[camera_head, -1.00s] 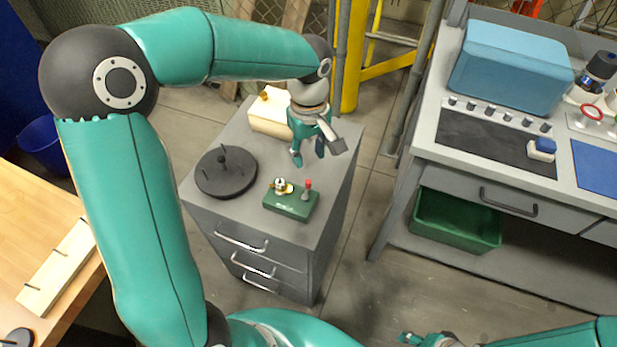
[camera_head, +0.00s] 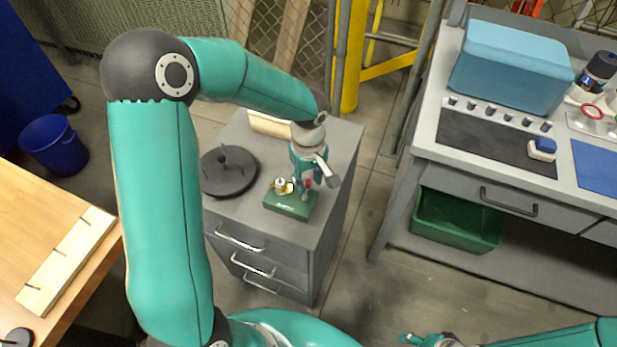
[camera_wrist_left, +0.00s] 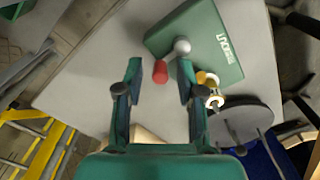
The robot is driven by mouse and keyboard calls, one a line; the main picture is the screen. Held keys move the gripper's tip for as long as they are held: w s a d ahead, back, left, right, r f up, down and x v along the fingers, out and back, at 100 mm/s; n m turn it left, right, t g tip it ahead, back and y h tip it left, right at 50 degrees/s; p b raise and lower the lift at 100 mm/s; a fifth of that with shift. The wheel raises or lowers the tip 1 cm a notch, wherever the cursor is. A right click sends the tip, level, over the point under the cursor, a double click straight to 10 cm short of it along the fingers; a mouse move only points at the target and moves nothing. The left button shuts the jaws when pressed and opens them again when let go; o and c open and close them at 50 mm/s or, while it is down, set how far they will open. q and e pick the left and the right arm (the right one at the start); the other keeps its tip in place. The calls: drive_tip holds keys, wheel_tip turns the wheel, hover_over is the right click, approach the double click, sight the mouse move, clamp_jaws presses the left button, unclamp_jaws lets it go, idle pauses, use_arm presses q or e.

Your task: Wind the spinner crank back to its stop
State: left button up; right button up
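The spinner is a green box (camera_head: 290,204) on top of the grey drawer cabinet, with a brass and white fitting (camera_head: 282,187) and a crank with a red knob. In the left wrist view the red knob (camera_wrist_left: 160,71) shows between the fingertips of my left gripper (camera_wrist_left: 159,70), with a silver ball (camera_wrist_left: 182,46) next to it. My left gripper (camera_head: 310,188) is open over the right side of the box and partly hides the crank in the head view. No finger contact with the knob can be made out. My right gripper (camera_head: 424,340) shows only partly at the bottom edge.
On the cabinet (camera_head: 240,214), a black round base with a peg (camera_head: 228,172) stands left of the box and a cream block (camera_head: 270,124) behind. A workbench (camera_head: 432,143) with a blue case (camera_head: 510,66) is at right. A wooden table (camera_head: 60,215) is at left.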

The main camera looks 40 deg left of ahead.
use_arm(q)
clamp_jaws()
